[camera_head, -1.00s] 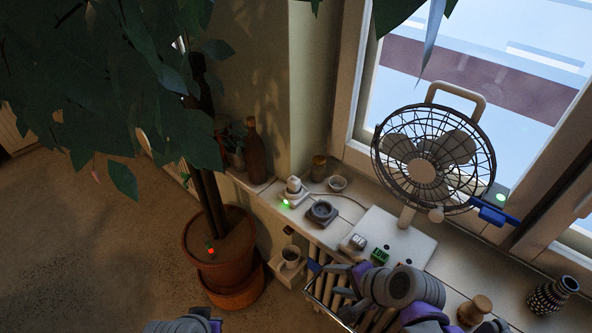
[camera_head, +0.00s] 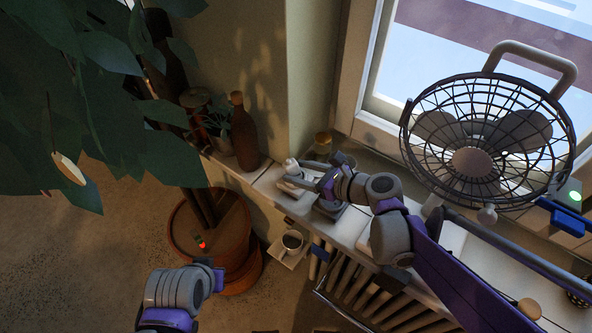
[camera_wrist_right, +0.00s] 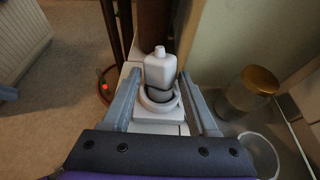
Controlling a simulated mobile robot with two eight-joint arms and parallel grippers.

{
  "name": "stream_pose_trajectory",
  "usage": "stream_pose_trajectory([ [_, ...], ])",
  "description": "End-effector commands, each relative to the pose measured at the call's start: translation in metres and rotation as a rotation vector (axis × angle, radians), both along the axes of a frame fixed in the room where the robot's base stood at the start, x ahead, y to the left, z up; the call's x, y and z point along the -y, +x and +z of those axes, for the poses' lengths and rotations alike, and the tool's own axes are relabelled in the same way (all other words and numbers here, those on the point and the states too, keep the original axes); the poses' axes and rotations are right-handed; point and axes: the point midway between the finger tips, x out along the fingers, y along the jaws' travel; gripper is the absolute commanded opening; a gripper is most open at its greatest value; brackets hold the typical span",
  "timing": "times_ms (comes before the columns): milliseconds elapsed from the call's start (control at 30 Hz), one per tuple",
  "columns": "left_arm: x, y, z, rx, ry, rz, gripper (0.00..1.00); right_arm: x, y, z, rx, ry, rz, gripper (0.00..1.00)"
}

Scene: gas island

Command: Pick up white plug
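The white plug (camera_head: 291,166) stands upright in a round socket on the windowsill, beside the brown bottle. In the right wrist view the white plug (camera_wrist_right: 160,70) sits upright in the socket's pale ring (camera_wrist_right: 158,104). My right gripper (camera_head: 312,177) is over the sill at the plug. In its wrist view the right gripper (camera_wrist_right: 160,78) is open, with one finger on each side of the plug and visible gaps between. My left arm is at the lower left, away from the plug. Its gripper (camera_head: 218,278) shows only in part, and its fingers cannot be made out.
A brown bottle (camera_head: 244,132) and a potted plant stand left of the plug. A glass jar with a golden lid (camera_wrist_right: 256,88) and a small bowl (camera_wrist_right: 258,152) are right of it. A fan (camera_head: 490,145) stands further right.

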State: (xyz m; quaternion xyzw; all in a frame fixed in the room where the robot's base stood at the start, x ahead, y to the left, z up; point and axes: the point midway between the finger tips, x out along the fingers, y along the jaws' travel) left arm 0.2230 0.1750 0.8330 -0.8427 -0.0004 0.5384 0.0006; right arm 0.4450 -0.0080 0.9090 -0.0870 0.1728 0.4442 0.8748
Motion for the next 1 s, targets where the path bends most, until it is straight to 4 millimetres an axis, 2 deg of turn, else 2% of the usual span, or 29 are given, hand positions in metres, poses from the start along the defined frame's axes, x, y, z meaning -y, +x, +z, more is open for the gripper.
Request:
stream_pose_trajectory([
  [100,0.0,0.0,-0.001,0.0,0.0,0.0,0.0,-0.016,0.012,-0.004,0.001,0.001,0.007,0.53],
  [233,0.0,0.0,-0.002,-0.001,0.0,0.0,0.0,-0.028,0.022,-0.011,0.001,-0.001,0.006,0.53],
  [533,0.0,0.0,-0.002,-0.001,0.0,0.0,0.0,-0.032,0.025,-0.013,0.001,-0.002,0.003,0.53],
  [567,0.0,0.0,-0.002,-0.001,0.0,0.0,0.0,-0.032,0.025,-0.013,0.001,-0.002,0.003,0.51],
  [833,0.0,0.0,-0.002,-0.001,0.0,0.0,0.0,-0.032,0.025,-0.013,0.001,-0.002,0.003,0.02],
  [1000,0.0,0.0,-0.002,-0.001,0.0,0.0,0.0,-0.032,0.025,-0.013,0.001,-0.002,0.003,0.0],
])
